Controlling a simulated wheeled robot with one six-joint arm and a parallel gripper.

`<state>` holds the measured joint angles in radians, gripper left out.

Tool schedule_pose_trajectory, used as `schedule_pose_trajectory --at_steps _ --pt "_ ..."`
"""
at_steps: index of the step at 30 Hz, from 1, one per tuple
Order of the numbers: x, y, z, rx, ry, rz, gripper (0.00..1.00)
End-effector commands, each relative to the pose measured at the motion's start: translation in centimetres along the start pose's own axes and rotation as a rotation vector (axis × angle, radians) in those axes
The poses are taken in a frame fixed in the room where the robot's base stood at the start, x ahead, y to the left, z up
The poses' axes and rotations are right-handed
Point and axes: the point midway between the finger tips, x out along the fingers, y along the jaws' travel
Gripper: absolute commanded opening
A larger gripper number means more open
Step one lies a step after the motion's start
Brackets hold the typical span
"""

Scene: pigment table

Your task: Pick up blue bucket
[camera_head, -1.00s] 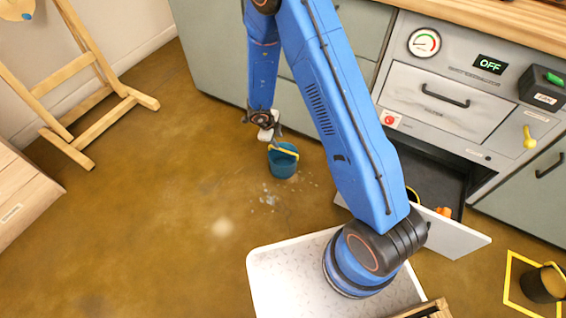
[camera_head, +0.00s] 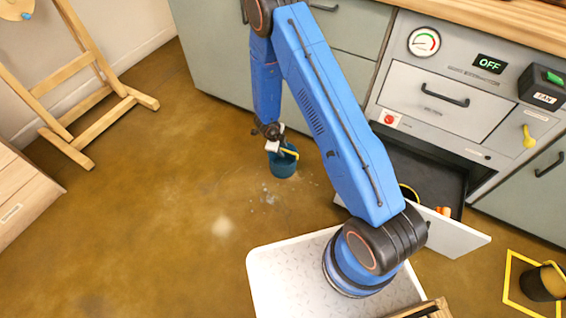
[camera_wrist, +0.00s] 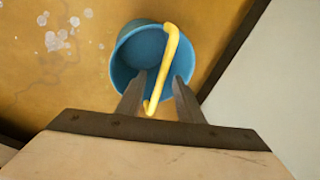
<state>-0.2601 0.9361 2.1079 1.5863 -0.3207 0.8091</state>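The blue bucket (camera_head: 284,166) stands on the brown floor in front of the cabinets. In the wrist view the bucket (camera_wrist: 124,67) is seen from above, with its yellow handle (camera_wrist: 166,62) crossing over the opening. My gripper (camera_head: 278,147) is at the bucket's rim in the head view. In the wrist view my gripper (camera_wrist: 158,92) has its two fingers apart over the near side of the bucket. The lower part of the handle lies between the fingers. Whether either finger touches the handle cannot be told.
Grey-green cabinets (camera_head: 220,75) stand behind the bucket. A wooden easel (camera_head: 62,142) is at the left. The floor (camera_head: 150,235) left of the bucket is free.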

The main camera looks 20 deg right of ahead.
Motion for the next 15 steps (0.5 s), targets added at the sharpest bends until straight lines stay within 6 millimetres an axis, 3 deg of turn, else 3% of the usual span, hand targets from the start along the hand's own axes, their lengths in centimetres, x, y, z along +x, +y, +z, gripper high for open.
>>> schedule_pose_trajectory --at_steps 6,14,15 --pt "1.9 0.0 -0.1 0.001 0.001 0.001 0.34" --pt "2.0 0.0 0.0 0.001 0.0 0.0 0.34" --pt "2.0 0.0 0.0 0.001 0.0 0.0 0.26"
